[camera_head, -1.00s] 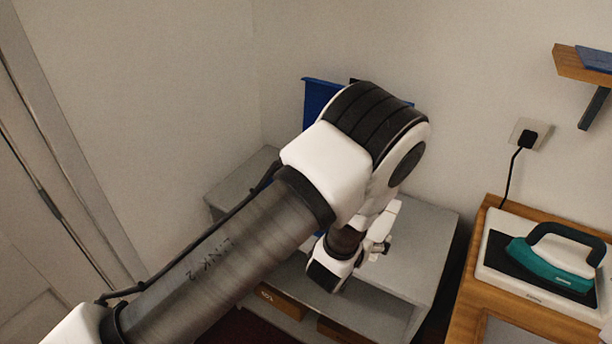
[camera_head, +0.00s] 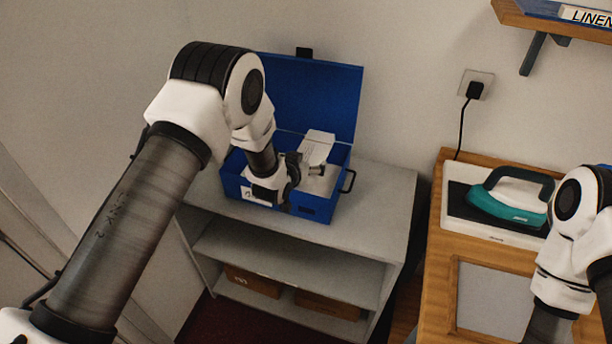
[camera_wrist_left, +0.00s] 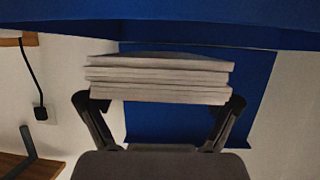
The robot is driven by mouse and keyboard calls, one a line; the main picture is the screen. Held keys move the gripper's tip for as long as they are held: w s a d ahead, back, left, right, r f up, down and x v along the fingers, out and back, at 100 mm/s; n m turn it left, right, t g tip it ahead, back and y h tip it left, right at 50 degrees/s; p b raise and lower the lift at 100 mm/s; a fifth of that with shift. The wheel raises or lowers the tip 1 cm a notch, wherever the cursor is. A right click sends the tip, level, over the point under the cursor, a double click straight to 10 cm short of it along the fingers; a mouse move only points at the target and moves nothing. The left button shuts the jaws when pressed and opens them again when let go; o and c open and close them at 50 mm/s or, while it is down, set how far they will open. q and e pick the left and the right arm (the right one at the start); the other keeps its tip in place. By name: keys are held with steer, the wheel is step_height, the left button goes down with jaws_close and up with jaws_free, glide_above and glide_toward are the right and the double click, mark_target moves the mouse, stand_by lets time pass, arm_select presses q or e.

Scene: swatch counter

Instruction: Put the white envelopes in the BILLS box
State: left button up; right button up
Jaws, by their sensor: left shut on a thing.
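A blue box (camera_head: 318,208) stands open on top of the grey shelf unit, its lid (camera_head: 318,95) raised against the wall. A white label on its front is partly covered by my left arm, and I cannot read it. My left gripper (camera_head: 303,170) is at the box opening, shut on a stack of white envelopes (camera_head: 318,146). In the left wrist view the stack (camera_wrist_left: 158,78) lies flat between the two fingertips (camera_wrist_left: 158,100), with blue surfaces of the box above and behind it. I cannot tell whether the stack touches the box.
The grey shelf unit (camera_head: 385,200) has clear top to the right of the box and wooden drawers or boxes below. A wooden table (camera_head: 440,250) at right holds a teal iron (camera_head: 510,198) on a white-edged pad. A wall shelf (camera_head: 560,25) is upper right. My right arm shows at the right edge.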

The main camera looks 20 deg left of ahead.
arm_select(q)
step_height(320, 180, down, 4)
steer(key=shift+s+d+r+b, duration=0.1)
steer(key=shift+d+r+b, duration=0.05)
steer(key=shift+b, duration=0.5)
steer(key=shift+s+f, duration=0.1)
steer(key=shift+f, duration=0.1)
steer(key=shift+f+b, duration=0.4)
steer(key=o, duration=0.9)
steer(key=shift+r, duration=0.1)
arm_select(e)
step_height(320, 180, down, 3)
